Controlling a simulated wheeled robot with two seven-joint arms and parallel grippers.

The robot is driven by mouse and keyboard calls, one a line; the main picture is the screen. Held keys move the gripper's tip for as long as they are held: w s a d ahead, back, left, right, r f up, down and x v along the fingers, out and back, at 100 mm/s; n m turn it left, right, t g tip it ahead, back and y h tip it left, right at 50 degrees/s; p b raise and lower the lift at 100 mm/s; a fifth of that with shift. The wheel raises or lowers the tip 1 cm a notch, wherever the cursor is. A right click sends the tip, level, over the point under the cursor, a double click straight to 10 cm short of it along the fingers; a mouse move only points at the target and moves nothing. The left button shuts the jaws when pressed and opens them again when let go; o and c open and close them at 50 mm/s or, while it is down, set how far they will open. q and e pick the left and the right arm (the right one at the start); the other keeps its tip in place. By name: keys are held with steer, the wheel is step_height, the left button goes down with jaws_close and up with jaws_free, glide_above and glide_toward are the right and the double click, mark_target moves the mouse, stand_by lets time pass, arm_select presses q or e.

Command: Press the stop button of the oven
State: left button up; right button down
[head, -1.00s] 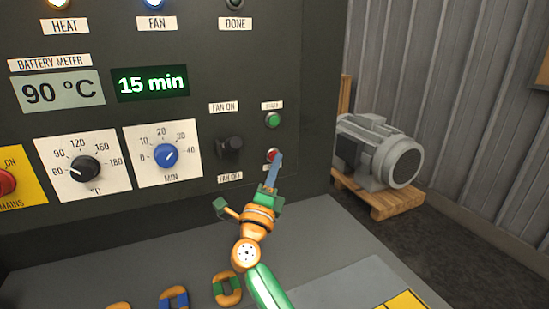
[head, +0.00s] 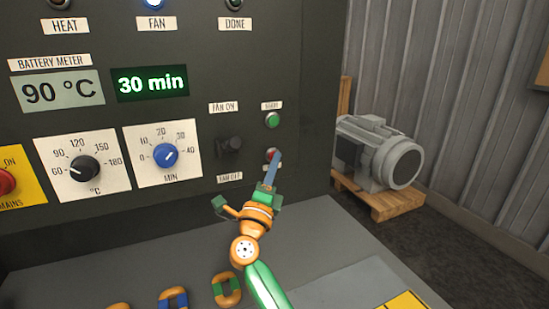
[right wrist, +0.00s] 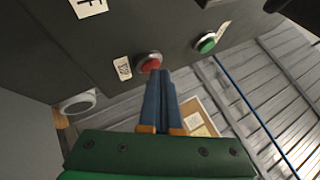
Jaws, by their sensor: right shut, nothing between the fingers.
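The oven's dark control panel (head: 225,60) fills the left of the head view. The red stop button (head: 273,154) is low on its right side, partly hidden behind my fingers. It also shows in the right wrist view (right wrist: 149,62). The green start button (head: 272,120) is above it. My right gripper (head: 274,160) is shut and empty, its blue fingertips at the red button; in the right wrist view the tips (right wrist: 160,74) lie just beside and below the button's face. I cannot tell whether they touch it. My left gripper is not in view.
A black fan switch (head: 230,147) sits left of the buttons, near my gripper. The timer display (head: 150,83) reads 30 min and the temperature display (head: 60,91) 90 °C. A grey motor (head: 380,152) stands on a pallet to the right. Several ring-shaped parts lie on the bench.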

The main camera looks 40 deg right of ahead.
steer(key=shift+s+a+p, duration=0.25)
steer(key=shift+s+p, duration=0.35)
steer(key=shift+s, duration=0.1)
steer(key=s+p, duration=0.1)
steer(key=s+a+p, duration=0.1)
steer(key=s, duration=0.2)
steer(key=shift+s+a+p, duration=0.25)
steer(key=shift+s+p, duration=0.15)
stand_by(0.5)
